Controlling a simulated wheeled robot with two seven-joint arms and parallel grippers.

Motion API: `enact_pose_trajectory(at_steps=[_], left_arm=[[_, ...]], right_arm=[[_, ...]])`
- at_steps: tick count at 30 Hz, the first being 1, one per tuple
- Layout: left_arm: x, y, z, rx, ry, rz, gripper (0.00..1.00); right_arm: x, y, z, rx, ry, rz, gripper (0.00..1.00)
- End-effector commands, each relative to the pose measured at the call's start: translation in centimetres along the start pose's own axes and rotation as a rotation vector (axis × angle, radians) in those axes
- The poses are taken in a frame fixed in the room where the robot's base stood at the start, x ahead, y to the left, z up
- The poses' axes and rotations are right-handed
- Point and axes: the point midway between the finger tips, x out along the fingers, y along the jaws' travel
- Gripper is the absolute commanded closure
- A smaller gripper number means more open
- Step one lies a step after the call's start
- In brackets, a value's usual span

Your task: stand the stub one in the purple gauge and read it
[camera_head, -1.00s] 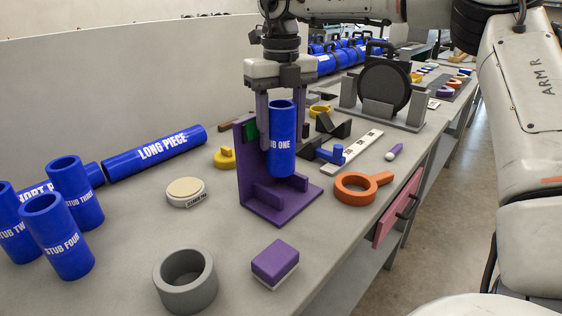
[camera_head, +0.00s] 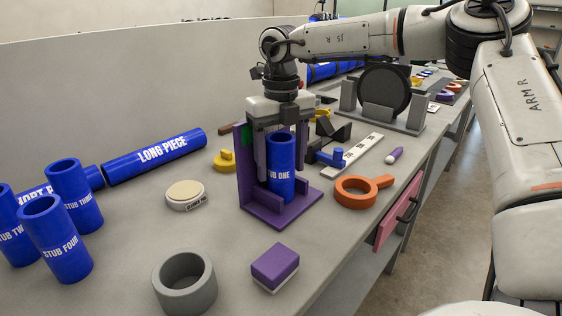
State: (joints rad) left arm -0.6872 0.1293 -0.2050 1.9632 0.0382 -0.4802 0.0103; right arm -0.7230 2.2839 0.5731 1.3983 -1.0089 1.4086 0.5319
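Stub one (camera_head: 281,183), a blue upright tube with white lettering, is inside the purple gauge (camera_head: 262,213), in front of its back plate. Its lower end is at the gauge's base; I cannot tell whether it touches. My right gripper (camera_head: 281,165) comes down from above with a finger on each side of the stub, shut on it. A green patch (camera_head: 247,134) shows on the gauge's back plate, partly covered by the gripper; no reading is legible. My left gripper is not in view.
Stub two, stub three (camera_head: 75,196) and stub four (camera_head: 55,240) stand at the left. A grey ring (camera_head: 184,285) and a purple block (camera_head: 275,268) lie in front. An orange ring with a handle (camera_head: 356,190) lies right of the gauge. A long piece (camera_head: 155,155) lies behind.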

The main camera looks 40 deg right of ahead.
Motion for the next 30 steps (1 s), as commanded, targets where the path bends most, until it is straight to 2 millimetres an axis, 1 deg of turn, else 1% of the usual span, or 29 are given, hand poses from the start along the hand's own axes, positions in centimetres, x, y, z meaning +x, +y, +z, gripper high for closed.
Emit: enact_pose_trajectory(at_steps=[9,13,17,24,27,30], left_arm=[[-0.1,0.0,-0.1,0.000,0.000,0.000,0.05],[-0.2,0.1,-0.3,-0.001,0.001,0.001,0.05],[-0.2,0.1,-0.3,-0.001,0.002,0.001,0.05],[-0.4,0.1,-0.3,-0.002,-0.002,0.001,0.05],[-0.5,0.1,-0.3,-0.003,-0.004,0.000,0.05],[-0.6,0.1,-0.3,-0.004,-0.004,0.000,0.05]], right_arm=[[-0.1,0.0,0.0,0.000,0.000,0.000,0.33],[-1.0,0.0,0.1,0.001,-0.002,0.000,0.33],[-3.2,0.0,0.1,0.001,-0.004,-0.001,0.33],[-8.6,0.0,0.1,0.001,-0.004,-0.002,0.33],[-10.3,0.0,0.1,0.002,-0.002,-0.002,0.33],[-11.5,0.0,0.1,0.001,-0.001,-0.001,0.33]])
